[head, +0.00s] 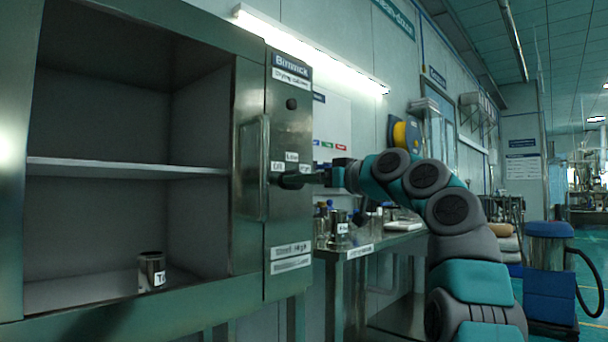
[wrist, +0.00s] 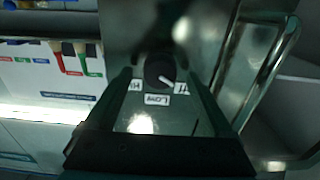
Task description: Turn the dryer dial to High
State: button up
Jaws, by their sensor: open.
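The dryer dial (wrist: 160,72) is a dark round knob on the cabinet's front panel. In the wrist view its white mark points down and right, toward the Off label (wrist: 182,88). The Low label (wrist: 157,99) sits below the dial and the High label (wrist: 135,86) at its lower left; the labels appear upside down there. My gripper (wrist: 160,76) is open, with one finger on each side of the dial; I cannot tell whether they touch it. In the head view my gripper (head: 282,181) reaches the panel from the right and hides the dial.
The drying cabinet (head: 245,30) stands open at left, with a metal cup (head: 151,270) inside. A vertical handle (wrist: 262,70) is right of the dial in the wrist view. A steel bench (head: 380,240) with lab ware stands behind my arm.

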jog(key=shift+w+a, duration=0.25)
jog(key=shift+a, duration=0.05)
jog(key=shift+c, duration=0.2)
jog(key=c, duration=1.3)
